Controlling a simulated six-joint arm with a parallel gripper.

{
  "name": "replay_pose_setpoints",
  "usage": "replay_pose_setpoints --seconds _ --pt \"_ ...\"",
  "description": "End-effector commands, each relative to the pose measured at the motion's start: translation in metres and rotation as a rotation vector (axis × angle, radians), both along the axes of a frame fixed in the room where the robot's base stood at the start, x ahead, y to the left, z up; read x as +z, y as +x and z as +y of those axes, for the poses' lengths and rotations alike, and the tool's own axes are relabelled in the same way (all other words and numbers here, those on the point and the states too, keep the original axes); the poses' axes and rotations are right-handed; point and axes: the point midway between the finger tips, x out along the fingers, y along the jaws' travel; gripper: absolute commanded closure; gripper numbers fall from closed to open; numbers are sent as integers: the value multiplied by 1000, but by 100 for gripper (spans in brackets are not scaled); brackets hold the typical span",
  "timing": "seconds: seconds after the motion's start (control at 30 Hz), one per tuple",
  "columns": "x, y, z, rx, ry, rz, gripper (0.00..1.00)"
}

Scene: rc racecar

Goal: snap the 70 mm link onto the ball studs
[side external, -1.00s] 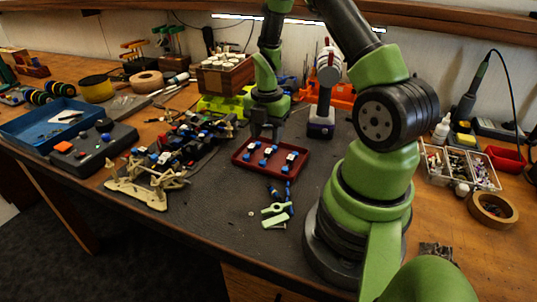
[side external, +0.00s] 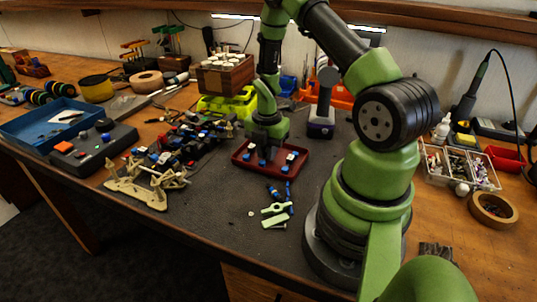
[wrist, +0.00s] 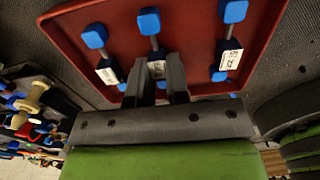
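A dark red tray (side external: 240,168) holds three links with blue ends and white labels; the print is too small to read, so I cannot tell which is 70 mm. The wrist view shows the left link (wrist: 95,37), middle link (wrist: 149,20) and right link (wrist: 232,11). My gripper (wrist: 158,82) points down over the tray, its two dark fingers apart on either side of the middle link's near end. Contact is not clear. It also shows in the side view (side external: 264,155). The dark car chassis (side external: 190,143) lies left of the tray; its ball studs are too small to make out.
A cream stand or frame (side external: 140,190) sits in front of the chassis. Blue-ended pieces and a pale green tool (side external: 275,208) lie on the mat in front of the tray. The mat's front middle is clear.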

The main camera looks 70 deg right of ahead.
Motion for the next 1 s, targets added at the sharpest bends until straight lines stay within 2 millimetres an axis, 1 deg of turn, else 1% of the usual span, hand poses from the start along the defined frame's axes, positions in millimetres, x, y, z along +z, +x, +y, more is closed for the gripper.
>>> replay_pose_setpoints --seconds 0.3,0.47,0.57,0.8,0.9,1.0 --pt "1 0 0 0 0 0 100" --pt "10 0 0 0 -1 -1 100" --pt "23 1 -1 1 -3 -3 100" --pt "68 1 -1 0 -5 -5 100" --pt "83 1 -1 0 -4 -3 100" --pt "94 2 0 -11 -4 -2 100"
